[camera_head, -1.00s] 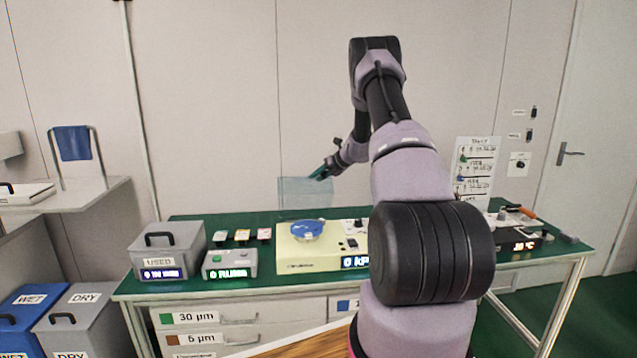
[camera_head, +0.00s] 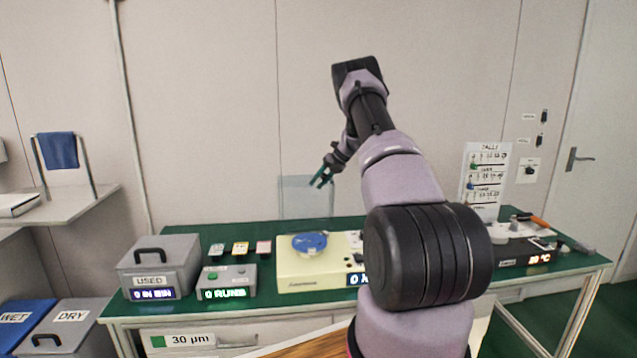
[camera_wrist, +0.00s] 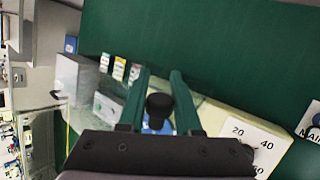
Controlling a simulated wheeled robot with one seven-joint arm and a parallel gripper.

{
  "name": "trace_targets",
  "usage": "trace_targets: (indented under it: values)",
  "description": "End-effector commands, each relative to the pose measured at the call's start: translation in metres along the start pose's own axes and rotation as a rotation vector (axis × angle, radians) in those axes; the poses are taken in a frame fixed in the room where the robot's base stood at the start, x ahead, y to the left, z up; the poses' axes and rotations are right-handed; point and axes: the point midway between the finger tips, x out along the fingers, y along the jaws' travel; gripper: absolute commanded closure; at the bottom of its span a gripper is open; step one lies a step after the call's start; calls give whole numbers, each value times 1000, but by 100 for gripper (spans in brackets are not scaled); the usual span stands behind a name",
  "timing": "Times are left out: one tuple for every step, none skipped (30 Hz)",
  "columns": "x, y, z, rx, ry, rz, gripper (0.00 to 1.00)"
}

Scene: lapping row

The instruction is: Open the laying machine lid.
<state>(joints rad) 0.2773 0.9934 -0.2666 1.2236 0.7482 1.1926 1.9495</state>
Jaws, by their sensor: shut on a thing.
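The laying machine is a cream box (camera_head: 300,270) on the green bench, with a blue round plate (camera_head: 310,242) on top. Its clear lid (camera_head: 296,195) stands raised behind the plate, nearly upright. My gripper (camera_head: 322,178) is at the lid's upper right edge. In the wrist view, my gripper (camera_wrist: 160,88) has its two teal fingers on either side of a black round knob (camera_wrist: 159,106), shut on it. The cream body also shows in the wrist view (camera_wrist: 215,116), with part of the blue plate below the knob.
A grey USED bin (camera_head: 160,262) and a grey counter box (camera_head: 228,282) stand left of the machine. Three small sample cards (camera_head: 240,248) lie behind the counter box. A hot plate (camera_head: 525,255) and tools are at the right.

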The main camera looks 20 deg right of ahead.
Motion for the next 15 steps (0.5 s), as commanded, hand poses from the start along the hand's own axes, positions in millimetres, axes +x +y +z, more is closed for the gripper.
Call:
trace_targets:
  values:
    - [3,-4,-4,3,9,-4,100]
    - [3,-4,-5,3,9,-4,100]
    - [3,-4,-5,3,9,-4,100]
    - [3,-4,-5,3,9,-4,100]
    - [3,-4,-5,3,9,-4,100]
    - [3,-4,-5,3,9,-4,100]
    - [3,-4,-5,3,9,-4,100]
    - [4,-4,-5,3,9,-4,60]
    - [4,-4,-5,3,9,-4,44]
    - [3,-4,-5,3,8,-3,38]
    - [3,-4,-4,3,8,-3,38]
    - [3,-3,-4,2,7,-2,38]
    - [2,-3,-4,2,6,-2,38]
    - [2,-3,-3,2,6,-2,38]
    - [2,-2,-3,1,5,-2,38]
